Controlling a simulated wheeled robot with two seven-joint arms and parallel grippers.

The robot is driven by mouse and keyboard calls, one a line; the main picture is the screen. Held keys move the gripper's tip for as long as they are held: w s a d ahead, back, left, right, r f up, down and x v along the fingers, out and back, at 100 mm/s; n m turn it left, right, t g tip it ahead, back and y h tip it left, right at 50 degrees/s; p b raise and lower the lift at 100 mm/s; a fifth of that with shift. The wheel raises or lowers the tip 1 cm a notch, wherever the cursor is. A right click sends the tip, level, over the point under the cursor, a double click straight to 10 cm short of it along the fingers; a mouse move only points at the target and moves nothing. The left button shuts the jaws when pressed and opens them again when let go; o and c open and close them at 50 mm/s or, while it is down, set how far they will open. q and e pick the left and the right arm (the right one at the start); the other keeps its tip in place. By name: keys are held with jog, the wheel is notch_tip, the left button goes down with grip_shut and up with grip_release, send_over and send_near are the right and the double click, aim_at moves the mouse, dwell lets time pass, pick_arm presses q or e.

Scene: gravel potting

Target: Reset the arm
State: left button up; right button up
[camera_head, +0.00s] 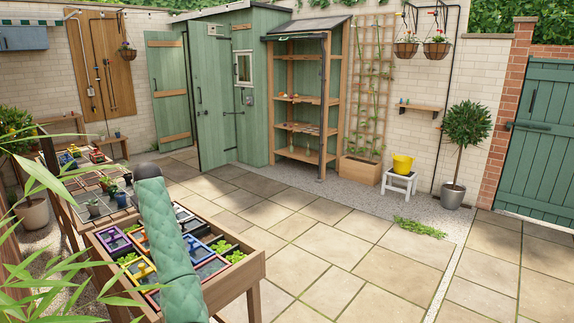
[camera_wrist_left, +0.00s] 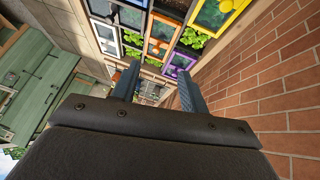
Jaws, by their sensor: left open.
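My left gripper (camera_wrist_left: 158,88) is open in the left wrist view, with two blue-grey fingers apart and nothing between them. Beyond the fingers are coloured framed trays, including a purple tray (camera_wrist_left: 180,63), an orange tray (camera_wrist_left: 157,46) and a yellow tray (camera_wrist_left: 222,14). In the head view a green quilted arm section (camera_head: 165,245), which looks like mine, rises across the wooden potting table (camera_head: 232,280) and hides part of its trays. I cannot make out gripper fingers in the head view. My right gripper is not in view.
A second bench (camera_head: 72,208) with small pots stands at the left. A green shed (camera_head: 212,95) and a wooden shelf unit (camera_head: 305,105) stand at the back. A yellow bucket (camera_head: 402,164) sits on a white stool (camera_head: 399,182). The paving (camera_head: 370,240) at the right is mostly clear.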

pick_arm(q)
notch_tip(320, 180, up, 5)
jog(key=d+m+t, duration=0.3)
jog(key=s+d+f+m+t, duration=0.1)
jog(key=s+d+f+m, duration=0.25)
jog(key=d, duration=0.25)
jog(key=s+d+f+m+h, duration=0.2)
jog(key=s+d+f, duration=0.65)
jog(key=f, duration=0.25)
jog(key=s+d+f+m+h, duration=0.25)
jog(key=s+d+f, duration=0.45)
jog(key=s+f, duration=0.35)
jog(key=s+d+f+m+g, duration=0.1)
jog(key=s+d+f+g, duration=0.15)
jog(key=s+f, duration=0.75)
jog(key=s+d+f+m+g, duration=0.15)
jog(key=s+d+f, duration=0.25)
jog(key=s+f, duration=0.65)
jog(key=s+f+g, duration=0.2)
jog(key=s+f, duration=0.3)
jog(key=s, duration=0.6)
jog(key=s+f+g, duration=0.2)
jog(key=s+f, duration=0.3)
jog(key=s, duration=0.7)
jog(key=shift+d+n, duration=0.35)
jog(key=shift+c, duration=0.8)
